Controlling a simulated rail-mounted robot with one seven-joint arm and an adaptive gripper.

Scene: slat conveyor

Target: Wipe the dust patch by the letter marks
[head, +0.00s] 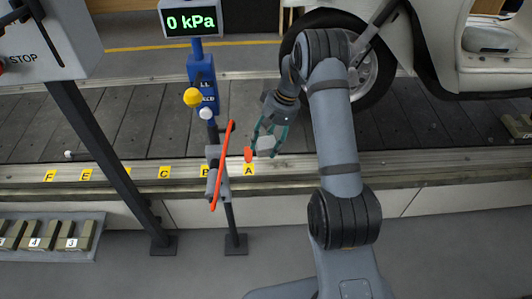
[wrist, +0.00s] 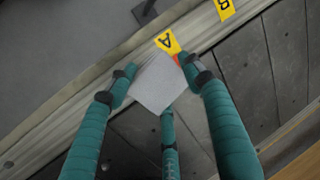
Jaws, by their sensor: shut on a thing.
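My gripper (head: 265,150) is shut on a pale grey block (head: 267,143), held over the conveyor's near edge by the letter mark A (head: 249,170). In the wrist view the teal fingers close around the block (wrist: 158,84), with the A mark (wrist: 167,43) just beyond it. Yellow marks B (head: 206,171), C (head: 165,172), E (head: 86,174) and F (head: 50,176) run left along the edge rail. My column of vision is blocked near the dark post, and no D shows. I cannot make out a dust patch. Whether the block touches the surface is unclear.
A post with a grey fitting and long red lever (head: 222,165) stands just left of my gripper. A small red disc (head: 248,155) is beside the A mark. A blue stand (head: 203,75) carries a 0 kPa display (head: 191,20). A white scooter (head: 440,50) stands behind, right.

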